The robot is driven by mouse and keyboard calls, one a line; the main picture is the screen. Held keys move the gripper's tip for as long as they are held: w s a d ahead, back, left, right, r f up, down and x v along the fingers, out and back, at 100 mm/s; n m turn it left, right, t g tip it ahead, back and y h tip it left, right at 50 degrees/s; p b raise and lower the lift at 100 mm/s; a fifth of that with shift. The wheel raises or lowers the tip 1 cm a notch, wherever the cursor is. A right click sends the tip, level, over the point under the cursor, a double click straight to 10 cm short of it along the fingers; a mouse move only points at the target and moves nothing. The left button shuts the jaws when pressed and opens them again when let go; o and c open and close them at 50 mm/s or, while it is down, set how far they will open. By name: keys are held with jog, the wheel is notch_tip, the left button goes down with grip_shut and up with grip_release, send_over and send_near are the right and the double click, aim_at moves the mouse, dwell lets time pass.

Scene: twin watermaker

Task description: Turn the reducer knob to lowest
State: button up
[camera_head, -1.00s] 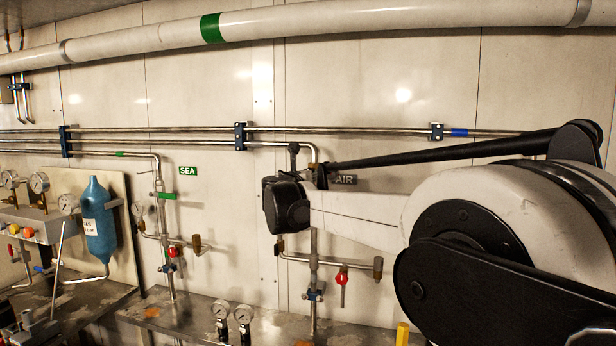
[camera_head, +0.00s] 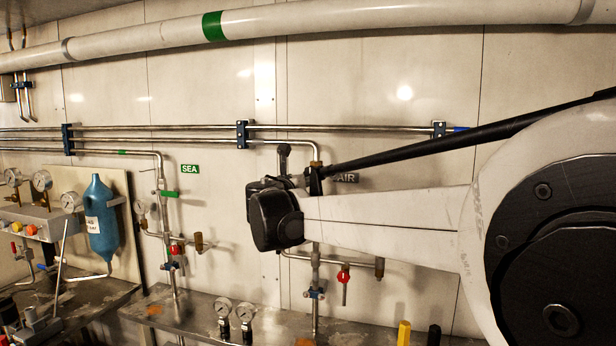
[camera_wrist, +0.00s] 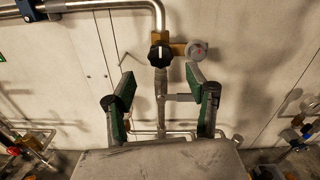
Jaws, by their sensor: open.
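A black knob with a white mark (camera_wrist: 160,54) sits on a brass fitting below a bent steel pipe in the wrist view. I take it to be the reducer knob. A round grey gauge (camera_wrist: 197,49) is beside it on the right. My gripper (camera_wrist: 160,79) is open and empty. Its two green-and-black fingers stand to the lower left and lower right of the knob, apart from it.
A red-handled valve (camera_head: 343,277) hangs below on the air line. The SEA line with a green handle (camera_head: 168,195) is to the left. A blue bottle (camera_head: 102,222) stands farther left. Small gauges (camera_head: 222,310) are on the steel bench. Horizontal pipes (camera_head: 360,127) run above.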

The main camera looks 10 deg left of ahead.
jog(key=shift+s+a, duration=0.15)
jog(key=shift+s, duration=0.85)
jog(key=shift+s+a, duration=0.1)
jog(key=shift+s, duration=0.85)
jog(key=s+d+f+m+g+h, duration=0.1)
jog(key=s+d+f+m+g, duration=0.15)
jog(key=s+d+m, duration=0.5)
jog(key=s+d+f+m+g, duration=0.2)
jog(key=d+f+m, duration=0.15)
jog(key=d, duration=0.75)
jog(key=s+d+f+m+g+h, duration=0.1)
jog(key=s+d+f+m+g, duration=0.15)
jog(key=s+d+m, duration=0.5)
jog(key=s+d+f+m+g+y, duration=0.1)
jog(key=s+d+f+m, duration=0.3)
jog(key=s+f+m, duration=0.5)
jog(key=s+d+f+m+g+y, duration=0.2)
jog(key=s+f+m, duration=0.6)
jog(key=s, duration=0.7)
notch_tip(320, 180, down, 2)
jog(key=d+y+b, duration=0.1)
jog(key=d, duration=0.1)
jog(key=shift+s+d+m+g, duration=0.3)
jog(key=shift+s+d+m, duration=0.05)
jog(key=shift+s+d, duration=0.05)
